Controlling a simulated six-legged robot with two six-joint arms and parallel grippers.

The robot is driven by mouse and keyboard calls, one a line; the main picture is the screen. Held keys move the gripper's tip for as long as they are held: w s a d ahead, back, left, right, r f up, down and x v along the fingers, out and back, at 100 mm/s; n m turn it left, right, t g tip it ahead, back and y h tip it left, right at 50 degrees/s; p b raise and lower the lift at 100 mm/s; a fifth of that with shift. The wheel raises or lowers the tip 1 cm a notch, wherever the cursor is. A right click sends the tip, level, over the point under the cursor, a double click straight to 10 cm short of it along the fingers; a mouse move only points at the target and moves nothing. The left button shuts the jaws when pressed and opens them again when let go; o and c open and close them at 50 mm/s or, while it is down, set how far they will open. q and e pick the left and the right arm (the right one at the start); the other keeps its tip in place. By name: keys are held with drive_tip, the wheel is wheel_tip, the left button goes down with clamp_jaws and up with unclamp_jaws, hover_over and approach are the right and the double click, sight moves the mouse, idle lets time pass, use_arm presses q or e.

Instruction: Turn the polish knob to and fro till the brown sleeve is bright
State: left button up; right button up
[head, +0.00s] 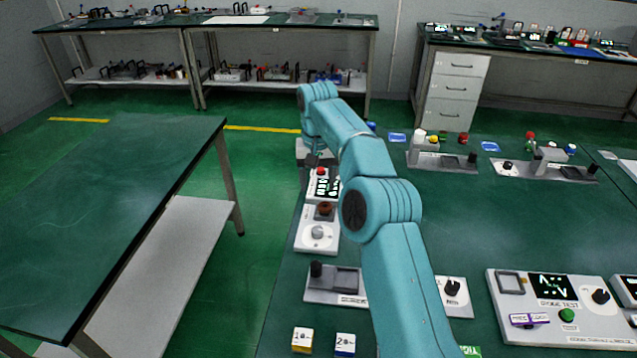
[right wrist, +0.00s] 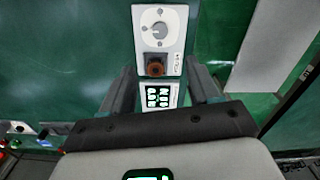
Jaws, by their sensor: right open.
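The polish knob (head: 317,233) is a round grey dial on a white box (head: 309,246). The brown sleeve (head: 324,209) stands on the same box, just beyond the knob in the head view. In the right wrist view the knob (right wrist: 159,30) is near the top, with the dark brown sleeve (right wrist: 155,68) below it. My right gripper (head: 315,161) is beyond the box in the head view, partly hidden by my arm. In the right wrist view its two fingers are apart (right wrist: 160,85), with nothing held between them. My left gripper is not in view.
A display unit (head: 322,185) with a red button stands just beyond the white box. A grey fixture (head: 335,284) and two small blocks (head: 302,340) lie nearer. An edge-test panel (head: 555,305) is at the right. Open floor separates this bench from the left table (head: 120,200).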

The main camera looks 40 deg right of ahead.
sight(318, 230)
wheel_tip(318, 230, down, 17)
drive_tip(key=m, duration=0.4)
drive_tip(key=shift+r+m+p, duration=0.15)
drive_tip(key=shift+m+p, duration=0.15)
drive_tip(key=c, duration=1)
